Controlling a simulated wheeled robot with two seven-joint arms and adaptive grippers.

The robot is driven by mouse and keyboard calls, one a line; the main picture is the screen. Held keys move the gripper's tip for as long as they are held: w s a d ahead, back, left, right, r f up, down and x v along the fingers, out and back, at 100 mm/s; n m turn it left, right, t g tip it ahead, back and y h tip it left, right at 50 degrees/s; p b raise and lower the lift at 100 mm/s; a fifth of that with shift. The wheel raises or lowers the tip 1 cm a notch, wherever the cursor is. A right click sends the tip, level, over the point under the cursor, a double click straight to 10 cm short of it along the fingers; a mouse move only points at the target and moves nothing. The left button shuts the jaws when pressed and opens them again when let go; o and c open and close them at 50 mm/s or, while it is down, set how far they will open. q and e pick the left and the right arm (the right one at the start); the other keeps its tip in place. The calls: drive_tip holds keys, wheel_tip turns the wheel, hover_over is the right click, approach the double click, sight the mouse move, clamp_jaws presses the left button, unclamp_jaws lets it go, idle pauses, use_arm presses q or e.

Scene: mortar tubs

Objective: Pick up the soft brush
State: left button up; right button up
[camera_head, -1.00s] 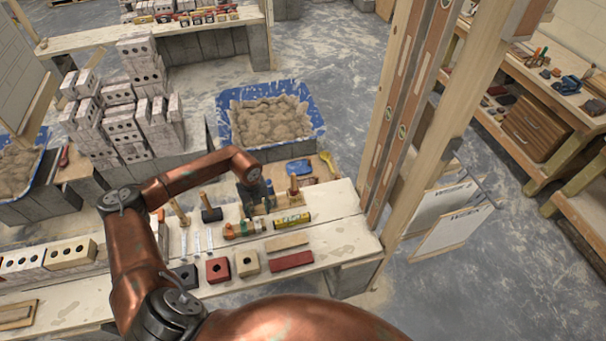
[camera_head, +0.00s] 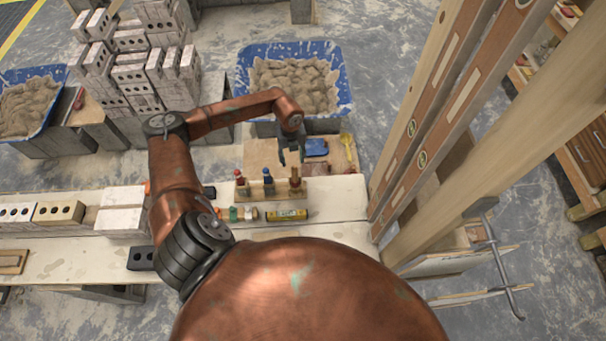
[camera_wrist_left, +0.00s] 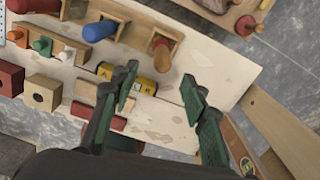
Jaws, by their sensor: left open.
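Three upright handled tools stand in a wooden rack (camera_head: 255,193) on the bench: one red-topped (camera_head: 240,180), one blue-topped (camera_head: 268,181) and one brown wooden-handled (camera_head: 295,180). I cannot tell for sure which is the soft brush; the brown one may be it. My left gripper (camera_head: 291,158) is open and empty, pointing down above and just behind the brown-handled tool. In the left wrist view the open fingers (camera_wrist_left: 160,80) hang below the brown tool (camera_wrist_left: 164,46) in the picture, apart from it. The blue handle (camera_wrist_left: 99,30) is further left. My right gripper is not seen.
Pale bricks (camera_head: 124,212) stand at the bench's left. A blue mortar tub (camera_head: 343,88) is behind. Upright levels (camera_head: 440,100) and a wooden post (camera_head: 520,150) rise close on the right.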

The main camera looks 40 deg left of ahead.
sight(294, 166)
use_arm(q)
wheel_tip(294, 166, down, 3)
drive_tip(key=shift+r+b, duration=0.2)
drive_tip(key=shift+b, duration=0.75)
drive_tip(key=f+b, duration=0.3)
drive_tip(key=f, duration=0.1)
drive_tip(key=shift+w+f+b, duration=0.1)
drive_tip(key=shift+w+b, duration=0.25)
drive_tip(key=shift+s+f, duration=0.1)
drive_tip(key=shift+f, duration=1.5)
drive_tip(key=f, duration=0.4)
drive_tip(key=shift+s+d+f, duration=0.1)
drive_tip(key=shift+d, duration=0.1)
drive_tip(key=shift+f, duration=0.4)
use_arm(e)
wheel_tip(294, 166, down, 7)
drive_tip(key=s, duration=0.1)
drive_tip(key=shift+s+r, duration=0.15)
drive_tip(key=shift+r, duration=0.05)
use_arm(q)
drive_tip(key=shift+c, duration=0.5)
clamp_jaws()
